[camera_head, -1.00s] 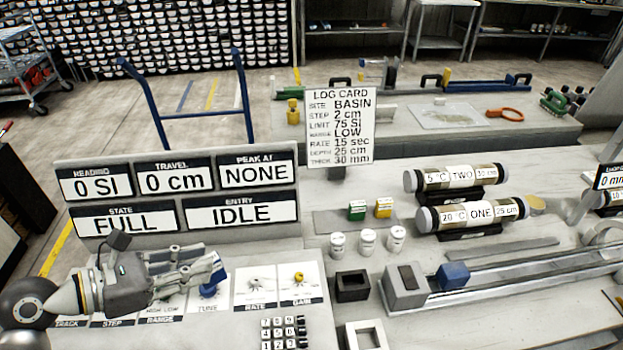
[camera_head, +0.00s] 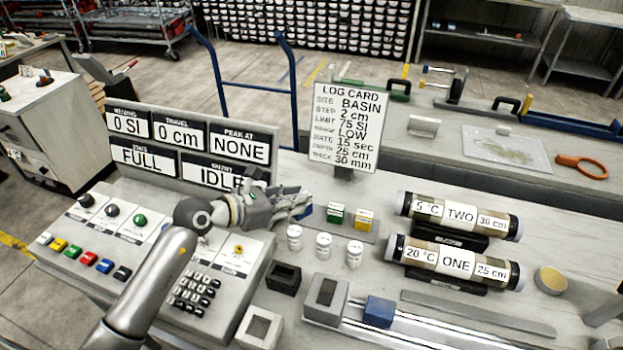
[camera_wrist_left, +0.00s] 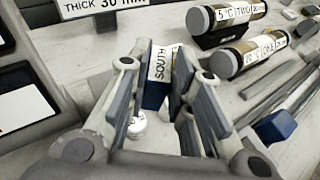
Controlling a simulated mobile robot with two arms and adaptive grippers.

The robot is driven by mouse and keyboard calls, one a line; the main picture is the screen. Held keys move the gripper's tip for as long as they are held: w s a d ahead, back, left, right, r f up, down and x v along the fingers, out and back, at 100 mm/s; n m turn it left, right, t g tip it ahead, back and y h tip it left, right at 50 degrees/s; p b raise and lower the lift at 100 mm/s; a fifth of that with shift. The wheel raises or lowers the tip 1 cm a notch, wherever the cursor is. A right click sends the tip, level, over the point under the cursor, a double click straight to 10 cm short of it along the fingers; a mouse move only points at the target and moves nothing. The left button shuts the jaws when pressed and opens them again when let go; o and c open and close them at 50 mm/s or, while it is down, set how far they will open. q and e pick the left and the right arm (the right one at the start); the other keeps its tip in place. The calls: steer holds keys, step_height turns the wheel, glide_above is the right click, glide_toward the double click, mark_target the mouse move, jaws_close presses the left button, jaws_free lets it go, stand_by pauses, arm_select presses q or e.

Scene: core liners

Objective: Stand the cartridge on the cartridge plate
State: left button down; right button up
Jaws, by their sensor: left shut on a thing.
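My left gripper (camera_head: 296,202) is shut on a blue cartridge (camera_head: 307,213), held out beyond the panel. In the left wrist view the cartridge (camera_wrist_left: 157,84) sits between the fingertips, its white label reading SOUTH. The grey cartridge plate (camera_head: 343,231) lies on the bench just right of the gripper. A green cartridge (camera_head: 335,214) and a yellow cartridge (camera_head: 365,221) stand on it. The plate's left part is hidden behind the gripper and blue cartridge. I cannot tell whether the blue cartridge touches the plate. My right gripper is not in view.
Several white bottles (camera_head: 324,246) stand in front of the plate. Two labelled core tubes (camera_head: 459,215) lie on cradles to the right. The log card (camera_head: 345,125) stands behind the plate. A black open box (camera_head: 284,278) and a rail with a blue block (camera_head: 380,311) are nearer.

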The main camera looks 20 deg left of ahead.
arm_select(q)
steer(key=w+a+f+n+t+y+p, duration=0.1)
steer(key=w+f+n+t+y, duration=0.3)
steer(key=w, duration=0.7)
step_height(320, 180, down, 8)
steer(key=m+g+h+b, duration=0.1)
steer(key=g+b, duration=0.1)
steer(key=b, duration=0.4)
steer(key=shift+a+h, duration=0.15)
steer(key=shift+h, duration=0.15)
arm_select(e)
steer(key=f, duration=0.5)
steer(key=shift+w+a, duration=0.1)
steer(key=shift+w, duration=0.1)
arm_select(q)
steer(key=shift+f+g+b, duration=0.2)
steer(key=shift+g+b, duration=0.1)
steer(key=shift+b, duration=0.1)
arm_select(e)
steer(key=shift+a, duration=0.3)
arm_select(q)
steer(key=shift+f+b, duration=0.3)
steer(key=shift+f, duration=0.1)
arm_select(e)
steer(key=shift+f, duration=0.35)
arm_select(q)
steer(key=c, duration=1.2)
jaws_free()
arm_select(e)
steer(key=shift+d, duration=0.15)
